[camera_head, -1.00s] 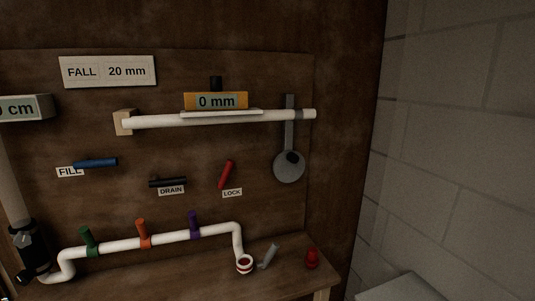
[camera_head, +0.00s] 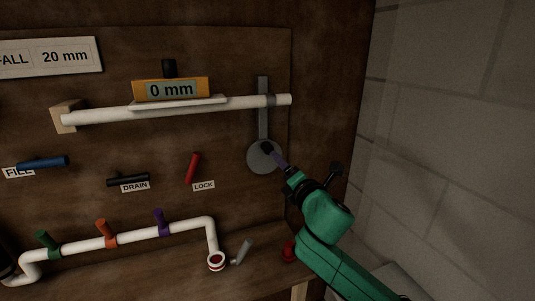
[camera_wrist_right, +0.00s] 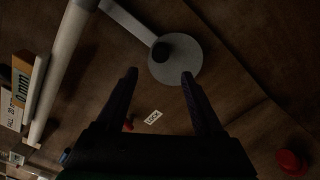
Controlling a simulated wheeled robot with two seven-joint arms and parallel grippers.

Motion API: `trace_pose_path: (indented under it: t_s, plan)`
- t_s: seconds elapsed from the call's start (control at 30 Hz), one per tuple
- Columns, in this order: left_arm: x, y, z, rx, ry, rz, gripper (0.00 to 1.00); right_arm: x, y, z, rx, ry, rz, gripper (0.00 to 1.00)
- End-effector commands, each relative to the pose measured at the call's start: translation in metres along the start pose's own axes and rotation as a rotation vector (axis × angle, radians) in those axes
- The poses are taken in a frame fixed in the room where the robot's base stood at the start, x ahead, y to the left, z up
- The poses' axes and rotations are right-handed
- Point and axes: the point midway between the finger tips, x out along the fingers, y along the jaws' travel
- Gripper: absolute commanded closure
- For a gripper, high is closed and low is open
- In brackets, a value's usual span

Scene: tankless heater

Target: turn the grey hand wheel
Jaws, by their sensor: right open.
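The grey hand wheel (camera_head: 258,167) is a round disc on the board, below the right end of the white pipe, with a grey bar rising above it and a black knob (camera_head: 267,147) on its face. My right gripper (camera_head: 274,154) is in front of the wheel, its fingers close to the knob, and the green arm comes from the lower right. In the right wrist view the wheel (camera_wrist_right: 186,62) lies beyond the two spread fingers (camera_wrist_right: 160,75), with the knob just past the gap between them. Nothing is between the fingers. Contact cannot be told. My left gripper is not in view.
A white pipe (camera_head: 110,114) carries a yellow gauge reading 0 mm (camera_head: 170,89). The red LOCK lever (camera_head: 193,168) and black DRAIN lever (camera_head: 128,180) are left of the wheel. A red knob (camera_head: 288,251) sits below, near my arm. A block wall (camera_head: 440,120) is at the right.

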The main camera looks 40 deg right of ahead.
Motion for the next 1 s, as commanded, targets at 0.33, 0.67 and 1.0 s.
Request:
trace_pose_path:
  t_s: [0.33, 0.67, 1.0]
  plan:
    - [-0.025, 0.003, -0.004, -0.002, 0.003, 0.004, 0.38, 0.085, 0.004, 0.004, 0.004, -0.003, -0.002, 0.31]
    - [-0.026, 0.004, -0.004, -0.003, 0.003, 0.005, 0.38, 0.1, 0.001, 0.001, 0.002, 0.001, -0.001, 0.31]
    - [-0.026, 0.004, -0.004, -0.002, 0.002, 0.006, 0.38, 0.1, 0.001, 0.001, 0.003, 0.001, -0.002, 1.0]
